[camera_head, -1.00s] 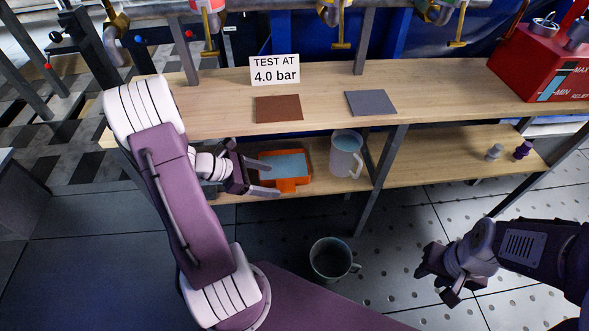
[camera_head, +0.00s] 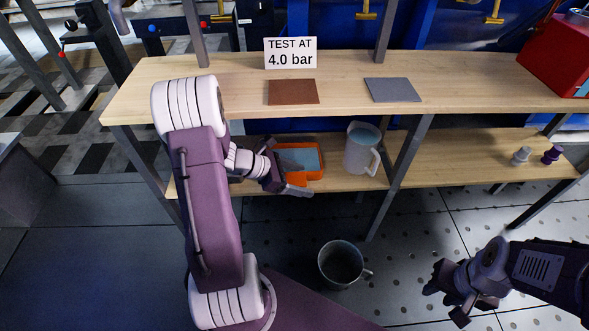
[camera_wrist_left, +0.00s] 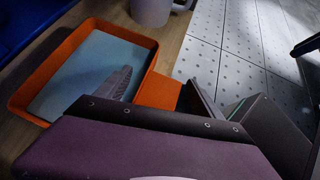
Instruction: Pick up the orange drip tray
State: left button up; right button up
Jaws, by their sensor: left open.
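The orange drip tray (camera_head: 318,172) lies on the lower wooden shelf, with a pale blue surface inside it. It also shows in the left wrist view (camera_wrist_left: 66,51), with an orange tab (camera_wrist_left: 158,92) on its near side. My left gripper (camera_head: 284,177) is open at the tray's near left side and hides part of it. In the left wrist view its fingers (camera_wrist_left: 160,82) are apart, with the tab showing between them; I cannot tell whether they touch it. My right gripper (camera_head: 447,300) is open and empty over the floor at lower right.
A white jug (camera_head: 361,150) stands on the shelf just right of the tray. A table leg (camera_head: 407,165) is beyond it. The upper bench (camera_head: 222,108) overhangs the shelf. A grey bucket (camera_head: 341,265) stands on the floor in front.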

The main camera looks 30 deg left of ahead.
pick_arm(q)
grip_shut()
jog(key=shift+r, duration=0.1)
pick_arm(e)
jog(key=shift+r, duration=0.15)
